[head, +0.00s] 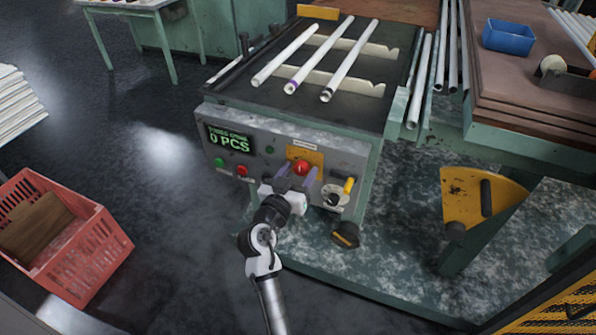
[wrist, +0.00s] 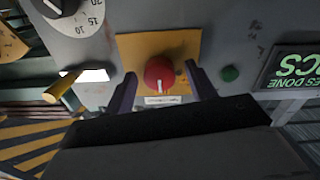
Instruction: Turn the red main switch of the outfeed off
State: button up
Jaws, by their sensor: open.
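The red main switch (head: 301,167) is a round red knob on a yellow plate (head: 315,157) on the front panel of the outfeed machine (head: 222,170). In the wrist view the red knob (wrist: 159,74) shows a white mark at its lower edge, above a small white label. My gripper (head: 296,177) is in front of the panel at the switch. In the wrist view my gripper's two purple fingers (wrist: 163,90) stand apart, one on each side of the knob. A gap shows between each finger and the knob, so it is not gripped.
The panel also bears a green-lettered display (head: 229,140), a green button (head: 219,162), a red button (head: 242,171), a dial (head: 335,195) and a yellow-handled lever (head: 348,186). Three glass tubes (head: 322,55) lie on top. A red crate (head: 65,235) stands at left.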

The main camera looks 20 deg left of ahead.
jog(key=c, duration=1)
jog(key=shift+n, duration=0.4)
jog(key=n, duration=0.3)
jog(key=n+p, duration=0.1)
jog(key=n, duration=0.3)
jog(key=shift+n, duration=0.3)
jog(key=n+p, duration=0.2)
jog(key=n, duration=0.2)
jog(key=shift+r+n, duration=0.1)
jog(key=shift+n, duration=0.2)
jog(key=shift+n+p, duration=1.45)
jog(key=shift+n, duration=0.85)
